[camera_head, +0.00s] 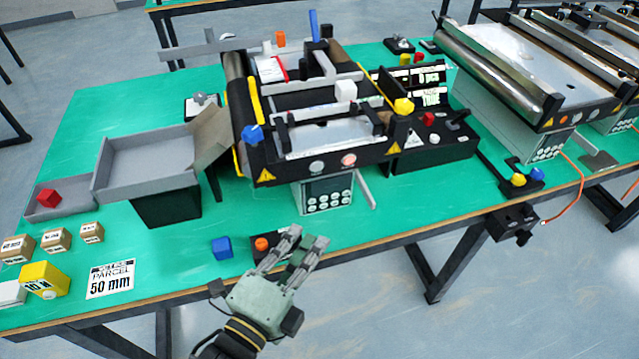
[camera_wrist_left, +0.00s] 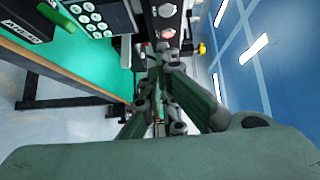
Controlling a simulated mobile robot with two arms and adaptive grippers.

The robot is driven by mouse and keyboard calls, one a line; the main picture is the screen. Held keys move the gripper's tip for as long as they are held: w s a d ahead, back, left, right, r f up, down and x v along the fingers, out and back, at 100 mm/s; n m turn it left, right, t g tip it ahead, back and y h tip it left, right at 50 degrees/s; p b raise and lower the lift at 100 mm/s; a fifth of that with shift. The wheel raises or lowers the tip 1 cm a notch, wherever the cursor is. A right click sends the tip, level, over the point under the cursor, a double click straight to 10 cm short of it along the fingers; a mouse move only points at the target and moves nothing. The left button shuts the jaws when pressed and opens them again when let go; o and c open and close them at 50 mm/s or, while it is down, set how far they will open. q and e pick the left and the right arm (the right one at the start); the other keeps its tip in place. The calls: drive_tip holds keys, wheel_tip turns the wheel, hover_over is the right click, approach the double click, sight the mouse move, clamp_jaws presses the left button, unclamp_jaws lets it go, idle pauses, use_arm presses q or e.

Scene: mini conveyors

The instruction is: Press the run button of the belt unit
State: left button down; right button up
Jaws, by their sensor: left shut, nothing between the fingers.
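The belt unit (camera_head: 330,135) stands on the green table in the head view. Its dark front panel has a pale round button (camera_head: 316,166) and a reddish round button (camera_head: 349,159), with a keypad (camera_head: 326,197) below. The labels are too small to tell which is the run button. In the left wrist view the pale button (camera_wrist_left: 166,10) and the reddish button (camera_wrist_left: 168,33) show just beyond the fingertips. My left gripper (camera_head: 308,238) is shut and empty, in front of and below the panel near the table's front edge, apart from the buttons. My right gripper is out of view.
An orange-button box (camera_head: 262,244) and a blue cube (camera_head: 222,248) lie beside my left gripper. A grey bin (camera_head: 148,165) stands left of the unit. A black control box (camera_head: 432,145) with red and white buttons stands to its right. The floor in front is clear.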

sight(317, 167)
use_arm(q)
drive_tip(key=shift+s+r, duration=0.1)
drive_tip(key=shift+r, duration=0.45)
drive_tip(key=w+a+p+x, duration=0.1)
drive_tip(key=p+x, duration=0.3)
drive_tip(key=x, duration=0.9)
drive_tip(key=shift+a, duration=0.8)
drive_tip(key=shift+w+r, duration=0.1)
drive_tip(key=shift+r, duration=0.05)
